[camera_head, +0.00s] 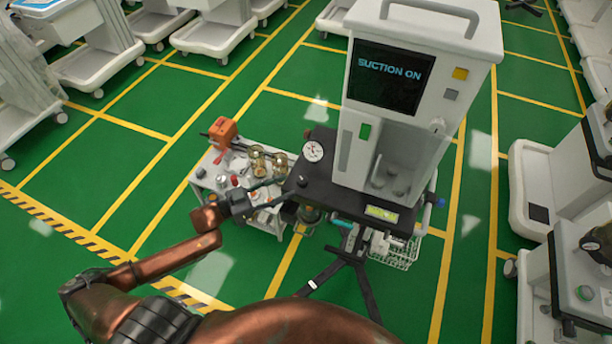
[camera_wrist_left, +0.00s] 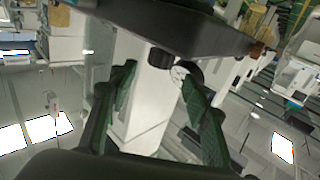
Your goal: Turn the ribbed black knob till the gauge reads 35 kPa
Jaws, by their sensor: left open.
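The round white gauge (camera_head: 313,151) sits at the left end of the cart's black shelf in the head view. Its needle is too small to read. In the left wrist view the gauge (camera_wrist_left: 179,73) shows only in part, behind a finger. A black knob (camera_wrist_left: 160,58) shows there beside the gauge, beyond and between the fingertips; its ribs cannot be made out. I cannot pick out the knob in the head view. My left gripper (camera_head: 285,190) is open at the shelf's left edge, with its two green-black fingers (camera_wrist_left: 160,74) apart. Contact with the knob cannot be told. My right gripper is not in view.
The white cart (camera_head: 474,40) has a screen (camera_head: 390,78) reading "SUCTION ON". Its black shelf (camera_head: 345,190) is close to my left gripper. A small white trolley (camera_head: 207,184) with metal parts and an orange box stands behind my left forearm. Other carts stand left and right.

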